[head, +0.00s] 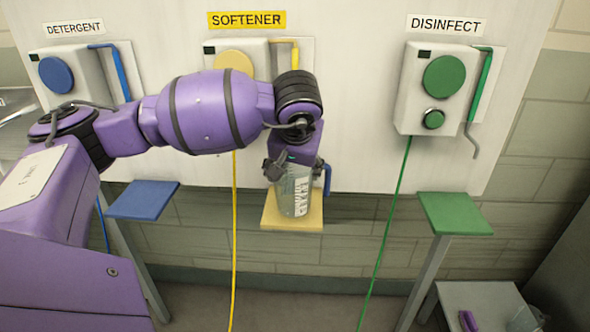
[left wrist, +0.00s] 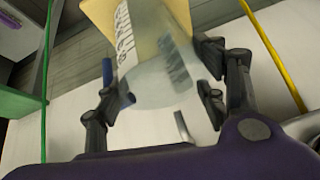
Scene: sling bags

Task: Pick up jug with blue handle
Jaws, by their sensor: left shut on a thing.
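The jug (head: 294,196) is clear with white lettering, and its blue handle (head: 327,179) shows on its right side. It is upright over the yellow shelf (head: 292,224) below the SOFTENER dispenser; I cannot tell whether its base touches the shelf. My left gripper (head: 291,170) is shut on the jug near its top. In the left wrist view, the jug (left wrist: 155,45) sits between the two fingers of the gripper (left wrist: 169,96), and a bit of the blue handle (left wrist: 107,72) shows beside the left finger. My right gripper is not in view.
A blue shelf (head: 143,200) stands to the left and a green shelf (head: 455,214) to the right, both looking empty. A yellow hose (head: 234,250) and a green hose (head: 385,245) hang in front of the wall. The DISINFECT dispenser (head: 410,110) is at right.

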